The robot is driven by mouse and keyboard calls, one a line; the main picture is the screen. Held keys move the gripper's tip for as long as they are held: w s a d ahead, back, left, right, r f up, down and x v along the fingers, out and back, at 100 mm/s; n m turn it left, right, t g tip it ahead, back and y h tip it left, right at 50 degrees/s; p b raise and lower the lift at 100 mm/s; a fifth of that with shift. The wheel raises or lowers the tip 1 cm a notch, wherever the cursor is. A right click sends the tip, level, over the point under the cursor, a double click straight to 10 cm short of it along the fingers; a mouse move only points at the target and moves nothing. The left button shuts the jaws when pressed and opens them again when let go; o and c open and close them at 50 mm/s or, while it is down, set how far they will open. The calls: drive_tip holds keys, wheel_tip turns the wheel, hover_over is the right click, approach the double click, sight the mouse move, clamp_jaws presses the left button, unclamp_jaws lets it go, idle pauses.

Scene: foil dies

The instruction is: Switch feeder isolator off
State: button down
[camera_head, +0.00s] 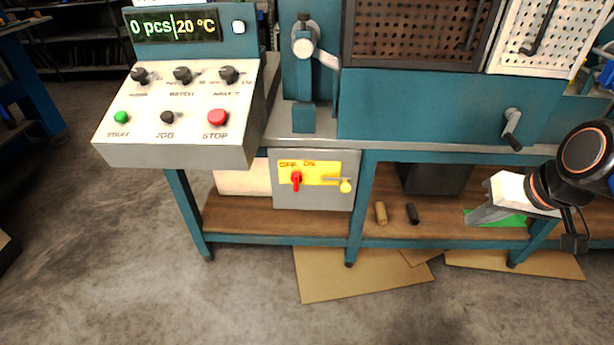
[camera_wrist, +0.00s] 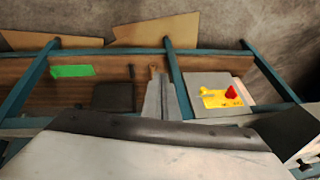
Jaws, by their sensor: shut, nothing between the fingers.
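The feeder isolator is a grey box (camera_head: 315,199) under the bench, with a yellow plate (camera_head: 322,179) marked OFF and ON. Its red handle (camera_head: 296,181) looks roughly upright in the head view, below the labels; which label it points to I cannot tell. A thin bar with a yellow knob (camera_head: 346,186) sits right of the handle. The red handle also shows in the wrist view (camera_wrist: 231,92). My gripper (camera_head: 474,217) is at the right in the head view, well apart from the isolator. Its fingers (camera_wrist: 158,80) are shut and empty in the wrist view.
A console (camera_head: 180,110) with knobs and a red STOP button (camera_head: 217,118) overhangs left of the isolator. A bench leg (camera_head: 355,210) stands right of it. The lower shelf holds a brown cylinder (camera_head: 381,212), a black one (camera_head: 412,214) and a dark bin (camera_head: 437,177). Cardboard lies on the floor.

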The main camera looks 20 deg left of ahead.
drive_tip(key=w+a+f+y, duration=0.1)
drive_tip(key=w+a, duration=0.4)
drive_tip(key=a, duration=0.5)
drive_tip(key=w+a+f+n+g+y, duration=0.1)
drive_tip(key=w+a+f, duration=0.2)
drive_tip(key=w+a, duration=0.3)
drive_tip(key=w+a+f+n+y, duration=0.1)
drive_tip(key=w+a, duration=0.4)
drive_tip(key=a, duration=1.1)
drive_tip(key=shift+w+f+g+y, duration=0.15)
drive_tip(key=shift+f+g+y, duration=0.3)
drive_tip(key=shift+f, duration=0.5)
drive_tip(key=shift+a, duration=0.1)
approach(296, 182)
drive_tip(key=shift+w+a+f, duration=0.35)
drive_tip(key=shift+w+f, duration=0.2)
drive_tip(key=shift+f, duration=0.35)
drive_tip(key=shift+w+a+f, duration=0.35)
drive_tip(key=shift+w+f, duration=0.15)
drive_tip(key=shift+f, duration=0.45)
drive_tip(key=shift+w+a+f, duration=0.4)
drive_tip(key=shift+w+f, duration=0.15)
drive_tip(key=shift+f, duration=0.35)
